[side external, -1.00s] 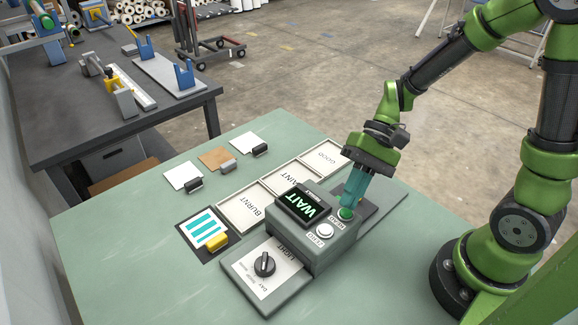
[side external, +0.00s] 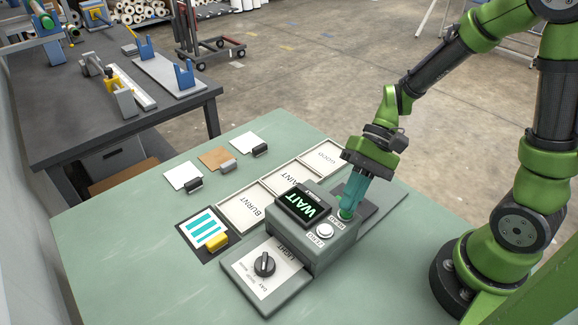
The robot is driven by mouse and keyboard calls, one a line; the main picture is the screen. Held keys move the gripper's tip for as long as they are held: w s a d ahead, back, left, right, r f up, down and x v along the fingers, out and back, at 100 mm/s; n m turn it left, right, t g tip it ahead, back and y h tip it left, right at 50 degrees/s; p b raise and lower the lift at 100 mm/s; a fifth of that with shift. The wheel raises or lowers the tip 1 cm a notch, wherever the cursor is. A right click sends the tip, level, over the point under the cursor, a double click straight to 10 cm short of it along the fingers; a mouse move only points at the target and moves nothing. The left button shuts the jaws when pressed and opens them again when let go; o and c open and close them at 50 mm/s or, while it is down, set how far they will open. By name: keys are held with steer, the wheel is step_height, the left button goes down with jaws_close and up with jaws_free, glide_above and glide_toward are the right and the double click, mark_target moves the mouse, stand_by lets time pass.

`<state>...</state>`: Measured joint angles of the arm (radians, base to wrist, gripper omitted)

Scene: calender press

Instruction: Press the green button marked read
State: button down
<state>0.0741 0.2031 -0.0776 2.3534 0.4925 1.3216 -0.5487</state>
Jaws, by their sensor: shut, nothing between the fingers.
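The green button (side external: 345,214) sits on top of the grey instrument box (side external: 333,251), at its right end beside a white button (side external: 324,230). The display (side external: 309,205) on the box reads WAIT in green. My gripper (side external: 348,207) is shut and empty, pointing down, with its teal fingertips at the green button and partly covering it. The tips appear to touch the button; I cannot tell how far it is pressed in.
A dark knob (side external: 264,264) is on a panel left of the box. Trays marked BURNT (side external: 246,228), FAINT and GOOD lie behind it. Sample cards with clips and a striped card with a yellow clip (side external: 217,241) lie to the left.

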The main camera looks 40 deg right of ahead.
steer(key=shift+f, duration=0.4)
stand_by(0.3)
steer(key=shift+r, duration=0.8)
steer(key=shift+r, duration=0.1)
steer(key=shift+r, duration=2.45)
